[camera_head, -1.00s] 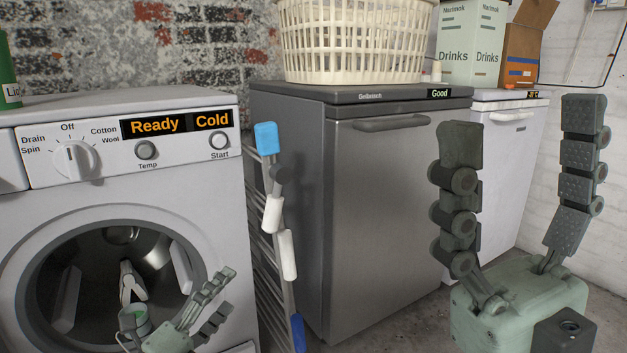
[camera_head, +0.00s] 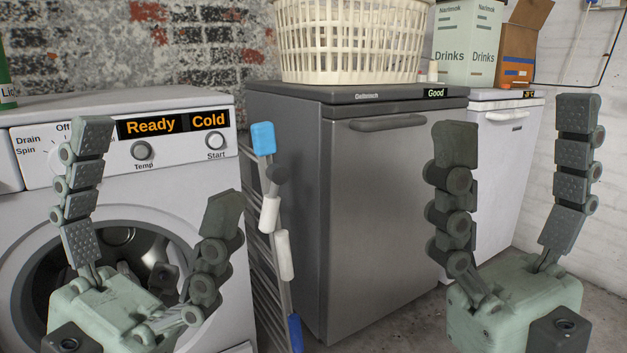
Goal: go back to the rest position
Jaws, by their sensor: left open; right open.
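My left gripper (camera_head: 150,170) is raised in front of the washing machine (camera_head: 128,180), fingers pointing up and spread wide with nothing between them. It covers part of the machine's dial and the round door opening (camera_head: 125,240). My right gripper (camera_head: 515,145) is upright at the right, in front of the grey fridge (camera_head: 375,200) and the white appliance. Its fingers are also spread wide and empty. Neither gripper appears to hold anything.
A cream laundry basket (camera_head: 352,40) sits on the grey fridge. A folded rack (camera_head: 268,200) stands between washer and fridge. Drinks boxes (camera_head: 468,45) and a cardboard box (camera_head: 518,50) stand on the white appliance (camera_head: 505,160). Floor shows at the bottom (camera_head: 400,325).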

